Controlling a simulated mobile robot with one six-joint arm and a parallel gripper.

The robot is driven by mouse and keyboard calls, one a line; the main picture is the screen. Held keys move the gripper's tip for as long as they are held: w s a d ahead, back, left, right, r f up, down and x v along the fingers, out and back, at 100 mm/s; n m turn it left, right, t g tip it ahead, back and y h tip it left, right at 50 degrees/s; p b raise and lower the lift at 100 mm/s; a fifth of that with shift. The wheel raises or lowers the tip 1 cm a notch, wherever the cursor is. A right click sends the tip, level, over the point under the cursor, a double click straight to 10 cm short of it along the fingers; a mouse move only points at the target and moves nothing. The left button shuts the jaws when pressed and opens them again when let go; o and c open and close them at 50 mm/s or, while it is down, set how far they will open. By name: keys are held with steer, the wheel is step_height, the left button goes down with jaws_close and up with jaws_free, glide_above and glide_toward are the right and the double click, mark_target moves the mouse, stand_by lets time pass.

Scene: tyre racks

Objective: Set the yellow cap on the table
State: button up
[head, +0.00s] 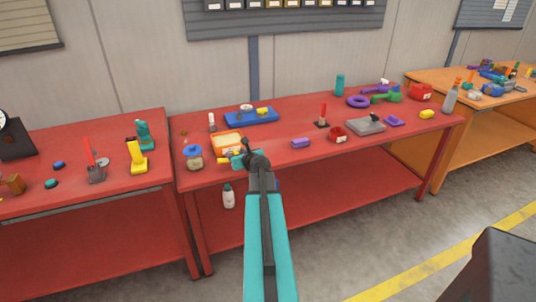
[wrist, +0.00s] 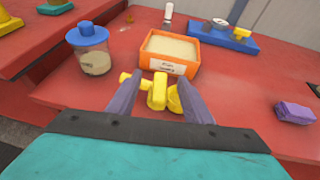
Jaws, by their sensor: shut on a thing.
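My gripper (wrist: 157,98) is shut on a yellow piece with side lobes, which I take to be the yellow cap (wrist: 158,90). The cap sits between the two grey fingers in the wrist view. In the head view my gripper (head: 240,157) is over the front edge of the middle red table (head: 285,130), and a bit of yellow shows beside it. The table also fills much of the wrist view (wrist: 235,85). I cannot tell the exact gap between the cap and the tabletop.
An orange bin (wrist: 170,52) stands just beyond the gripper. A blue-lidded jar (wrist: 90,50) is to its left and a purple block (wrist: 294,112) to its right. A blue tray (head: 251,117) lies behind. Red tabletop between bin and purple block is clear.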

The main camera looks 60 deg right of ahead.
steer(key=shift+m+g+h, duration=0.4)
steer(key=shift+m+h, duration=0.3)
steer(key=shift+h, duration=0.1)
steer(key=s+d, duration=0.1)
steer(key=d, duration=0.1)
steer(key=s+d, duration=0.2)
steer(key=shift+s+d+f, duration=0.15)
steer(key=shift+s+d, duration=0.05)
steer(key=shift+d, duration=0.15)
steer(key=shift+w+d+f+p, duration=0.1)
steer(key=shift+d+f+p, duration=0.2)
steer(key=shift+d, duration=2.2)
steer(key=shift+d+f+p, duration=0.2)
steer(key=shift+d+p, duration=0.05)
steer(key=shift+d, duration=2.3)
steer(key=shift+w+d+f+p, duration=0.1)
steer(key=shift+d+f+p, duration=0.2)
steer(key=shift+d, duration=2.2)
steer(key=shift+r, duration=0.1)
steer(key=shift+d, duration=0.5)
steer(key=shift+a+f+p, duration=0.1)
steer(key=shift+f+p, duration=0.3)
steer(key=shift+f, duration=1.4)
steer(key=shift+f, duration=0.15)
